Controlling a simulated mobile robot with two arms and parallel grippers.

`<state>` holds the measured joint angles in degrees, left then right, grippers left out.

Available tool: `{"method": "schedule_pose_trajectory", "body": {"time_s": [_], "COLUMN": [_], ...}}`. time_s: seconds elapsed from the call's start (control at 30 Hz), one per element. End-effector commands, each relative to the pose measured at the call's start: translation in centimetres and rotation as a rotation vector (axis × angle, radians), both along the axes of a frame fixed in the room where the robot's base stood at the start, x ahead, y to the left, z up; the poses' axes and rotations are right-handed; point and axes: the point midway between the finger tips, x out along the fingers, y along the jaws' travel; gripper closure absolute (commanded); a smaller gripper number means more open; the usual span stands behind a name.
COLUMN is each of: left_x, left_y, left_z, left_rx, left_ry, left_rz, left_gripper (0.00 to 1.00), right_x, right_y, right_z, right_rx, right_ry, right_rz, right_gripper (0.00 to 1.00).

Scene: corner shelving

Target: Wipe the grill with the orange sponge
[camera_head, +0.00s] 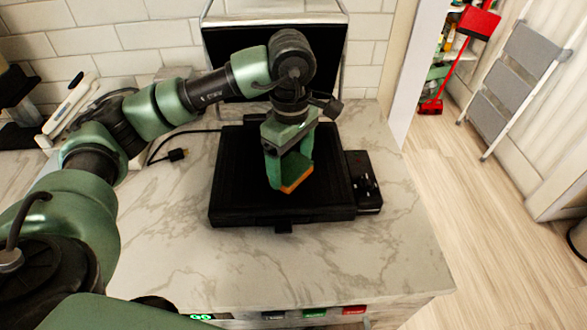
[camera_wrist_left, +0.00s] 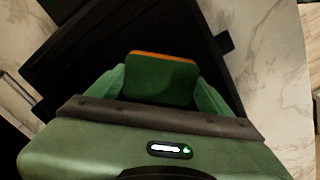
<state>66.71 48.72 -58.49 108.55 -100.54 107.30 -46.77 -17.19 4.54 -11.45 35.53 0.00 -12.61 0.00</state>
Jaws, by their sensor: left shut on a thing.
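The black grill (camera_head: 240,185) lies on the marble counter, its lid (camera_head: 325,60) raised at the back. My left gripper (camera_head: 289,178) is over the middle of the grill plate, pointing down. It is shut on the sponge (camera_head: 297,183), which shows an orange edge and a green face. In the left wrist view the sponge (camera_wrist_left: 160,80) sits between the two green fingers, with the dark grill plate (camera_wrist_left: 90,60) behind it. I cannot tell whether the sponge touches the plate. My right gripper is not in view.
A black control box (camera_head: 364,183) adjoins the grill's right side. A black cable with a plug (camera_head: 178,154) lies to its left. The marble counter (camera_head: 330,265) is clear in front. A step ladder (camera_head: 515,80) and red dustpan (camera_head: 478,22) stand beyond at right.

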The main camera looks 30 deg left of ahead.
Motion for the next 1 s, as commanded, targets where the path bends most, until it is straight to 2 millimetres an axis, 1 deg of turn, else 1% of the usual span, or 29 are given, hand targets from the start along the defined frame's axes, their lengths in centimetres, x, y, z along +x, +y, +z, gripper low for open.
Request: {"method": "schedule_pose_trajectory", "body": {"time_s": [0.03, 0.3, 0.57, 0.9, 1.0], "left_x": [0.3, 1.8, 2.5, 4.3, 4.6], "left_y": [0.4, 2.1, 2.7, 4.6, 4.9], "left_z": [-0.2, -0.1, 0.1, 0.2, 0.2], "left_rx": [0.006, 0.005, 0.004, 0.003, 0.002], "left_ry": [0.000, -0.001, 0.000, -0.001, 0.000], "left_rz": [0.007, 0.008, 0.006, 0.006, 0.004], "left_gripper": [0.52, 0.52, 0.52, 0.52, 0.52], "right_x": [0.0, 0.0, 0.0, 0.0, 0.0], "right_y": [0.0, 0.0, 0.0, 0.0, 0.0], "right_z": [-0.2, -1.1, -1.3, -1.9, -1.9], "right_rx": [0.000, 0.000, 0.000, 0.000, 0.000], "right_ry": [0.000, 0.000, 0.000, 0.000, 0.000], "right_rz": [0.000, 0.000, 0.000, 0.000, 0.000], "right_gripper": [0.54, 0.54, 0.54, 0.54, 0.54]}}
